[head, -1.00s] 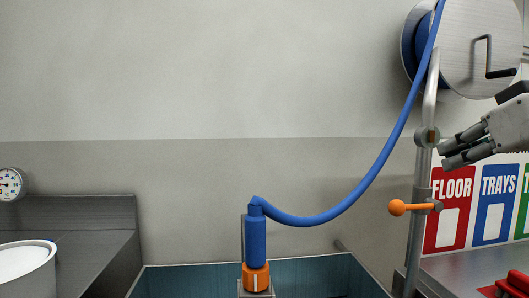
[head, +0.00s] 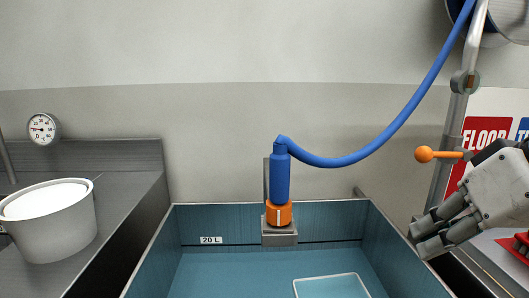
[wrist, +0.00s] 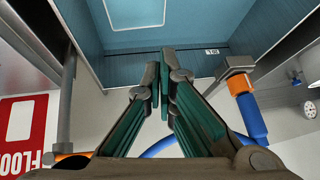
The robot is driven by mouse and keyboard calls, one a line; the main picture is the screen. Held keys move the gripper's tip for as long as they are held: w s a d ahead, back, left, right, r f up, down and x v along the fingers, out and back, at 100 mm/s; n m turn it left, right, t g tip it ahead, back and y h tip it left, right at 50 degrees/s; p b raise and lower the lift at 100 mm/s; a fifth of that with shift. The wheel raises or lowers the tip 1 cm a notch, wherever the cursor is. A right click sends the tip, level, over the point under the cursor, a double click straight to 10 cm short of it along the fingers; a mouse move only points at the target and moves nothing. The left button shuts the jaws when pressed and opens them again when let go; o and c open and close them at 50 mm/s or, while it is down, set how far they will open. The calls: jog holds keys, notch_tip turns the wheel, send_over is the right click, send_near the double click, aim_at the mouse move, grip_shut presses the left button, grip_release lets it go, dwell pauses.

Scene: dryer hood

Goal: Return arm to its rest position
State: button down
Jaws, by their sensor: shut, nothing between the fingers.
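My gripper (head: 432,232) is at the right of the head view, in front of the right wall of the blue basin (head: 205,265). Its fingers are shut with nothing between them. In the wrist view my gripper (wrist: 163,85) points toward the basin's inner wall (wrist: 125,71). A blue spray handle (head: 280,178) with an orange collar (head: 279,214) sits upright in a grey holder (head: 279,236) at the basin's back. The gripper is well apart from it. The handle also shows in the wrist view (wrist: 251,117).
A blue hose (head: 390,130) runs up to a reel at top right. An orange-knobbed lever (head: 424,154) stands on a grey post (head: 442,185) close behind my gripper. A white pot (head: 52,222) is on the left counter. A pale tray (head: 331,286) lies in the basin.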

jog(key=s+a+f+m+g+h, duration=0.1)
jog(key=s+f+g+h, duration=0.35)
jog(key=s+f, duration=0.8)
notch_tip(320, 180, up, 22)
jog(key=t+y+p, duration=0.2)
jog(key=p, duration=1.6)
jog(key=shift+s+a+f+p, duration=0.15)
jog(key=shift+a+f+p, duration=0.1)
jog(key=shift+p, duration=0.1)
